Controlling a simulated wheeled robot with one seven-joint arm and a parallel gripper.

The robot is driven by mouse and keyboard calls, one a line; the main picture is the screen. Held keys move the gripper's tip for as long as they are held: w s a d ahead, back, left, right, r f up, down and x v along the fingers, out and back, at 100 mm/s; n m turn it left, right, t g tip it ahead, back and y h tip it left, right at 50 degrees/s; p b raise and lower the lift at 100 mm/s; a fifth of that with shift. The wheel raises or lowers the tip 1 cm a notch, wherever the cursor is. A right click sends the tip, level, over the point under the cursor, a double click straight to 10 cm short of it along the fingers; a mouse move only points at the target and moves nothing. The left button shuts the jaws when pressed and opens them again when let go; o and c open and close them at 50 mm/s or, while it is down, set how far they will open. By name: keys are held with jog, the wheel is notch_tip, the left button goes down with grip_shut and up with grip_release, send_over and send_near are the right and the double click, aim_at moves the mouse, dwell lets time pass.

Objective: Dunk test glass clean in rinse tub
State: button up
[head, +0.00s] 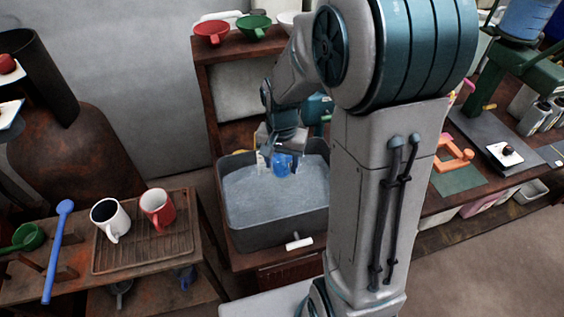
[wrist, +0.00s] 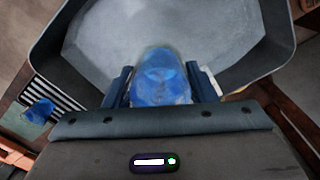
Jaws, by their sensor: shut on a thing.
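The rinse tub (head: 277,222) is a dark grey bin filled with greyish water (head: 270,195), in the middle of the head view. My gripper (head: 277,160) is over the far part of the tub, pointing down. It is shut on a blue translucent test glass (head: 284,165), whose lower end is at or just above the water; I cannot tell if it touches. In the wrist view the glass (wrist: 160,78) sits between the two fingers, with the tub's grey rim (wrist: 250,68) around the water behind it. The inside of the glass cannot be made out.
A shelf with red (head: 212,31) and green (head: 254,25) funnels rises behind. A cluttered bench is at right.

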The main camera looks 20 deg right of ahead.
jog(key=shift+f+b, duration=5.25)
jog(key=shift+f, duration=1.65)
jog(key=shift+f, duration=0.25)
jog(key=shift+r+p, duration=6.05)
jog(key=shift+r, duration=2.15)
notch_tip(320, 180, up, 3)
jog(key=n+p, duration=0.2)
jog(key=n, duration=0.3)
jog(key=shift+r, duration=0.15)
jog(key=shift+r+n, duration=0.3)
jog(key=shift+n, duration=0.7)
